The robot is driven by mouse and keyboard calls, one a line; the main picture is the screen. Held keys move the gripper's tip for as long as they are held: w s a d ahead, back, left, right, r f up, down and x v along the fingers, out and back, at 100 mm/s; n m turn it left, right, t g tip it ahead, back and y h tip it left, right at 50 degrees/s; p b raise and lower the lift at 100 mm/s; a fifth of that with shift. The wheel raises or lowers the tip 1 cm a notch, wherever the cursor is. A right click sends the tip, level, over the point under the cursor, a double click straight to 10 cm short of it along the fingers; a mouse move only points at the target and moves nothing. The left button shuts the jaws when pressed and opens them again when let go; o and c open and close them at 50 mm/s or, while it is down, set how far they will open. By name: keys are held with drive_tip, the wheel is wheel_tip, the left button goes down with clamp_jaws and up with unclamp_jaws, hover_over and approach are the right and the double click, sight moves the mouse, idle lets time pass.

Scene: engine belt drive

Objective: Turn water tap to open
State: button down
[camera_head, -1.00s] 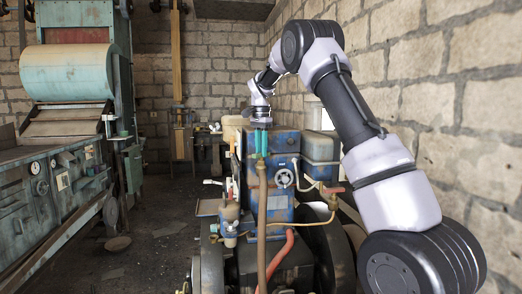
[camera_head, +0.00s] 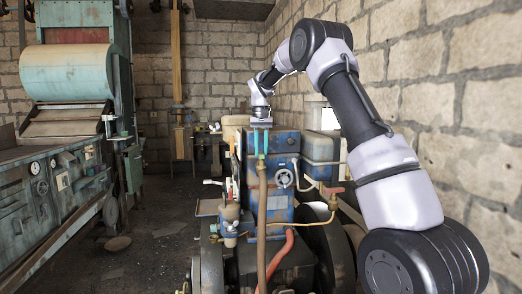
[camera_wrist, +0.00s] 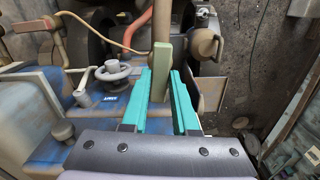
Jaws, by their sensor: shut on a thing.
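My gripper (camera_head: 261,154) points down over the blue engine block, with its teal fingers on either side of a narrow bar. In the wrist view my gripper (camera_wrist: 165,75) is shut on this pale green bar (camera_wrist: 161,60), which stands between the fingers. In the head view a brown upright bar (camera_head: 262,220) runs down from below the fingertips. A red-handled tap (camera_head: 334,190) sits at the engine's right side, apart from my gripper. I cannot tell which fitting is the water tap. The bar's lower end is hidden in the wrist view.
A handwheel (camera_head: 284,178) is on the block's front, close to my gripper. A brick wall stands close on the right.

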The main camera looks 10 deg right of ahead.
sight(261, 153)
drive_tip(key=shift+n, duration=0.6)
drive_tip(key=shift+a, duration=0.1)
drive_tip(key=c, duration=0.7)
unclamp_jaws()
wheel_tip(261, 153, up, 11)
drive_tip(key=shift+f, duration=0.1)
